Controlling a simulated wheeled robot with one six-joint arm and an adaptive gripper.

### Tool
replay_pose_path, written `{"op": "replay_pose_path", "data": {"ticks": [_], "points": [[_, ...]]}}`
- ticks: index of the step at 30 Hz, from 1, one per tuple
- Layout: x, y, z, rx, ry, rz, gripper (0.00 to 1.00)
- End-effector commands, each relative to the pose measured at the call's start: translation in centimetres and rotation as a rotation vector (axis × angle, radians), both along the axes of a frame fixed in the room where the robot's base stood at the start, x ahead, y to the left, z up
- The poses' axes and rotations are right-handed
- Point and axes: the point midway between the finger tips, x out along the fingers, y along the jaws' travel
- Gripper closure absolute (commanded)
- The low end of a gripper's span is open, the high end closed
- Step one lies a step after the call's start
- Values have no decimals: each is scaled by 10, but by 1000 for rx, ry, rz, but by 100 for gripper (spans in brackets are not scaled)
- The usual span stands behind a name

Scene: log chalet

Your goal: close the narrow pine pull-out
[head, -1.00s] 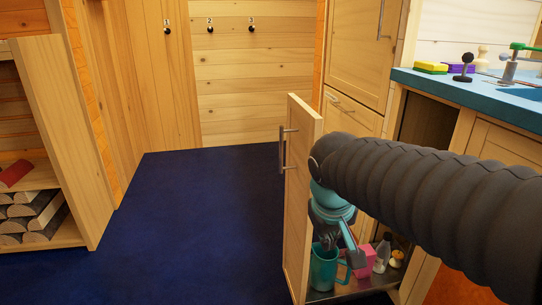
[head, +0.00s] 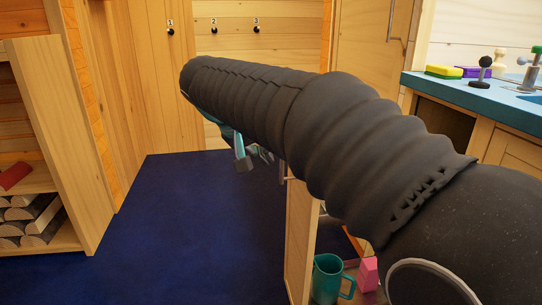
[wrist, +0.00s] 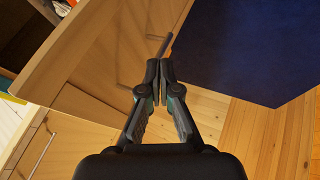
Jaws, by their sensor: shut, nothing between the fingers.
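The narrow pine pull-out (head: 299,245) stands open into the room, its tall front panel mostly behind my arm in the head view. A teal mug (head: 327,278) and a pink item (head: 368,274) sit in it. Its bar handle (head: 283,172) shows just beside my gripper. My gripper (head: 256,158) is on the room side of the front panel, partly hidden by my arm. In the wrist view my gripper (wrist: 161,72) is shut and empty, with its tips close to the handle (wrist: 167,44) on the pine panel (wrist: 110,45). I cannot tell whether they touch.
A blue counter (head: 470,92) with sponges and a tap is at the right. A log shelf (head: 45,165) stands at the left. The dark blue rug (head: 190,215) between is clear. Hooks hang on the back wall.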

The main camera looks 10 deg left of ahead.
Motion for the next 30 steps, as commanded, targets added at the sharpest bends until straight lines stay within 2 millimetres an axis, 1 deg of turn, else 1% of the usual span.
{"op": "replay_pose_path", "data": {"ticks": [1, 3, 12, 16, 21, 24, 30], "points": [[5, -4, -10, -1, 2, -3, 100], [11, -9, -21, -2, 3, -3, 100], [39, -30, -65, 0, 2, -5, 100], [44, -49, -62, 1, -1, -6, 100], [49, -64, -62, 1, 1, -5, 100], [49, -67, -62, 0, 1, -4, 100], [50, -68, -62, 1, 1, -3, 100]]}}
